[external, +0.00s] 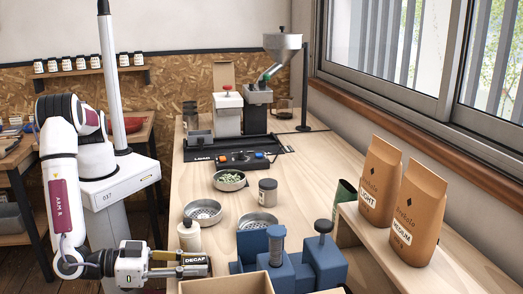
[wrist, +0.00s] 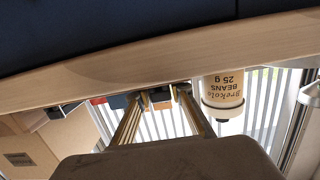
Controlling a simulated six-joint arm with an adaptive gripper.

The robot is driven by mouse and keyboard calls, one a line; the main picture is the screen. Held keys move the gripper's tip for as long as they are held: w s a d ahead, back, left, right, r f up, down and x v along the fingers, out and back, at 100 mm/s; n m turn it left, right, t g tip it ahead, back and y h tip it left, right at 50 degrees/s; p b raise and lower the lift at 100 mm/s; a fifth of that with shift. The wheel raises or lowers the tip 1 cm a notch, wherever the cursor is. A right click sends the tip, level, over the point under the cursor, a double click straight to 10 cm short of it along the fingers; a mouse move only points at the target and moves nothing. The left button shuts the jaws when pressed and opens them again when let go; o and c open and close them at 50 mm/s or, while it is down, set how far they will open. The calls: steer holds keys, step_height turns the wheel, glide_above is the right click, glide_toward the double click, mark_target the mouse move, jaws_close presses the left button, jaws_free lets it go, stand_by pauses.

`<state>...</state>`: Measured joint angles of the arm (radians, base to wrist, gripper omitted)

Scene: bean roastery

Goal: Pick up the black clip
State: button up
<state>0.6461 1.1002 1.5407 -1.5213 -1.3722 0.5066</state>
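My gripper (external: 192,264) is at the lower left of the external view, reaching level to the right near the table's front left end. In the wrist view, which looks upside down, its two gold fingers (wrist: 158,98) are spread apart. A small dark piece (wrist: 181,90), which may be the black clip, shows by the tip of the right finger. An orange-brown piece (wrist: 161,104) shows between the fingers. I cannot tell whether the fingers touch either. In the external view the gripper hides this spot, so I cannot make out the clip there.
A white bottle (external: 190,236) stands just behind the gripper; a labelled bottle (wrist: 223,92) shows beside the fingers in the wrist view. A cardboard box (external: 228,284) and a blue holder (external: 322,262) stand to the right. Two brown bags (external: 417,213) stand on a raised shelf.

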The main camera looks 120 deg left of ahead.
mark_target(195, 260)
steer(key=shift+w+a, duration=0.15)
steer(key=shift+a, duration=0.05)
stand_by(0.4)
steer(key=c, duration=0.4)
steer(key=shift+r, duration=0.15)
steer(key=shift+r, duration=4.85)
